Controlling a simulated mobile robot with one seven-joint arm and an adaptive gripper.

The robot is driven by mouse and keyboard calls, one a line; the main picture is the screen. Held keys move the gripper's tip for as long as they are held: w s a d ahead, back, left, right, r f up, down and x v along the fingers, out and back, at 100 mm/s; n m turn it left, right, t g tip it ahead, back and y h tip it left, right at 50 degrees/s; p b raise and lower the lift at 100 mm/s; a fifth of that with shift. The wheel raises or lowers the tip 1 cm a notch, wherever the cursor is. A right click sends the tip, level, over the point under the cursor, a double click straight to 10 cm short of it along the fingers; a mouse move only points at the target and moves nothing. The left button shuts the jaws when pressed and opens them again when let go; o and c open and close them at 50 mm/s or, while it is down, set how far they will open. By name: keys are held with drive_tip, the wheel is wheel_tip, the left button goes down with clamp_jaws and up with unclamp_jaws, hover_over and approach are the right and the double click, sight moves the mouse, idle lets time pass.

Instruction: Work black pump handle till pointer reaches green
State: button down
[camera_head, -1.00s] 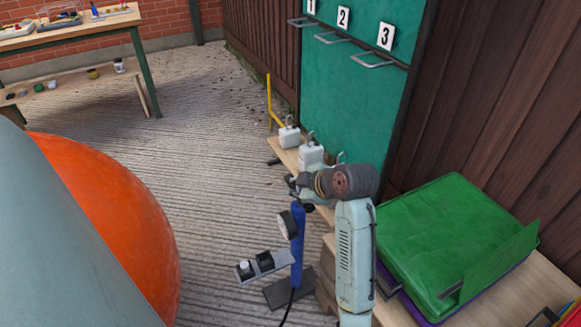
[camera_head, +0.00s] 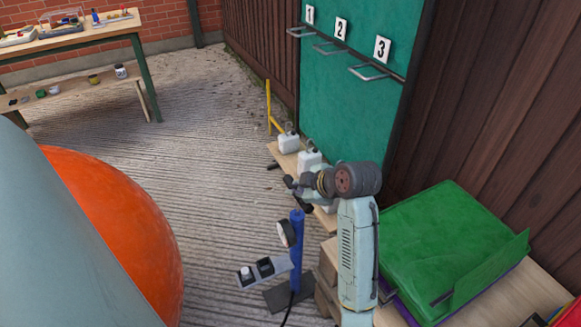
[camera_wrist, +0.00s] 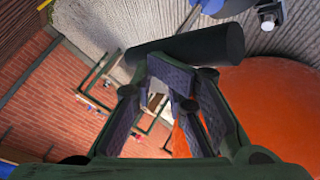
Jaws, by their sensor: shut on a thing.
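The blue pump (camera_head: 297,250) stands upright on a dark base plate on the ground. A round white-faced gauge (camera_head: 286,233) is on its left side; its pointer and any green zone are too small to read. My gripper (camera_head: 303,188) is above the pump top, partly hidden by my own arm. In the wrist view, the black pump handle (camera_wrist: 195,55) lies across the fingertips, and my gripper (camera_wrist: 172,82) is shut on it. The blue pump body also shows in the wrist view (camera_wrist: 210,5) beyond the handle.
A grey bracket with black and white parts (camera_head: 262,270) sticks out left of the pump. White jugs (camera_head: 308,160) stand on a low plank behind it. A green tray (camera_head: 450,245) is at right. An orange inflatable (camera_head: 120,225) fills the left; paving between is clear.

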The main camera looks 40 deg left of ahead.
wheel_tip(320, 180, up, 2)
drive_tip(key=shift+s+a+r+p, duration=0.1)
drive_tip(key=shift+a+r+p, duration=0.05)
drive_tip(key=shift+p, duration=0.55)
drive_tip(key=c, duration=2.2)
unclamp_jaws()
drive_tip(key=shift+s+a+r+p, duration=0.1)
drive_tip(key=shift+r+p, duration=0.25)
clamp_jaws()
drive_tip(key=shift+m+y, duration=0.3)
drive_tip(key=shift+m, duration=0.1)
drive_tip(key=r+p, duration=0.3)
drive_tip(key=r, duration=0.1)
drive_tip(key=shift+s+r+p, duration=0.15)
drive_tip(key=shift+s+p, duration=0.05)
drive_tip(key=shift+p, duration=0.15)
drive_tip(key=d+r+m+t+y+b, duration=0.2)
drive_tip(key=d+m+t+y+b, duration=0.1)
drive_tip(key=d+m, duration=0.8)
drive_tip(key=shift+s+d+r+m+y, duration=0.35)
drive_tip(key=shift+m+y, duration=0.25)
drive_tip(key=shift+y, duration=0.2)
drive_tip(key=shift+w, duration=0.15)
